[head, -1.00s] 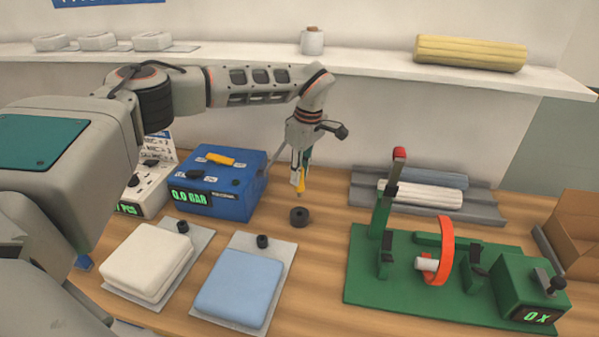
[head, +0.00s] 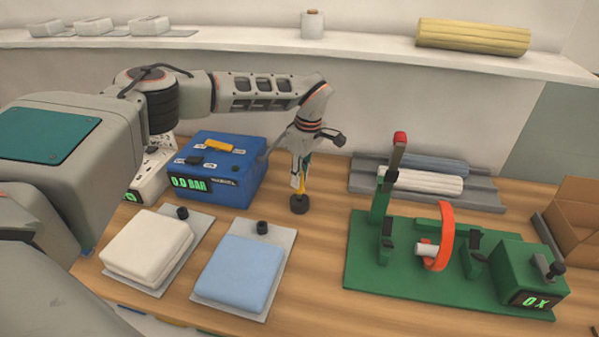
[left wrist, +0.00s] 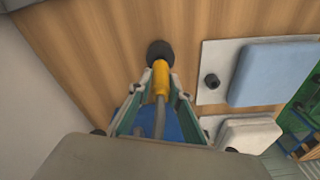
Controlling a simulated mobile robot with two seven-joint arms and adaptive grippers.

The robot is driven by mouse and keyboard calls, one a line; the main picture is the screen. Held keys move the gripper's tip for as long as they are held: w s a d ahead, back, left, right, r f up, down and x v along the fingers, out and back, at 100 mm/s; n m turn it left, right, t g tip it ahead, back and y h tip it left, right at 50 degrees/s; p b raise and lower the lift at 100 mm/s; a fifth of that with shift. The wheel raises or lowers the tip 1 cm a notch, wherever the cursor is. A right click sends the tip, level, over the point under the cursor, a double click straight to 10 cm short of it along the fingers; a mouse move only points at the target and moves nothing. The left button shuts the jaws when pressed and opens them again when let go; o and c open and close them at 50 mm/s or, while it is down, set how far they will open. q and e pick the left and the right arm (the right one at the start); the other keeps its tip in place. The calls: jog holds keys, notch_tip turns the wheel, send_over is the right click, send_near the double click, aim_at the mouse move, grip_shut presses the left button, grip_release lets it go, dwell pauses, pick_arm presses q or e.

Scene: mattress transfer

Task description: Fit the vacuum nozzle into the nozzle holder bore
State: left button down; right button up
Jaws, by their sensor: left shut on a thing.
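My left gripper (head: 299,178) is shut on the yellow vacuum nozzle (left wrist: 161,78) and points down. A grey hose runs back from the nozzle between the fingers in the left wrist view. The nozzle's lower end meets the round black nozzle holder (head: 299,204), which stands on the wooden table; it also shows in the left wrist view (left wrist: 159,50). The bore is hidden, so I cannot tell whether the tip is inside it or only touching its top. My right gripper is in neither view.
A blue box (head: 225,178) reading 0.0 BAR stands left of the holder. White (head: 148,245) and blue (head: 240,272) pads lie on grey plates in front. A green fixture (head: 400,278) with an orange ring stands at right. Bare table lies between.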

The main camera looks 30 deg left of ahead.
pick_arm(q)
jog(key=shift+f, duration=0.1)
dwell(0.3)
jog(key=shift+p, duration=0.4)
jog(key=shift+f, duration=1.55)
dwell(1.2)
jog(key=c, duration=1.8)
grip_release()
jog(key=r, duration=0.4)
jog(key=d+r, duration=0.1)
jog(key=r, duration=0.7)
jog(key=shift+d, duration=0.25)
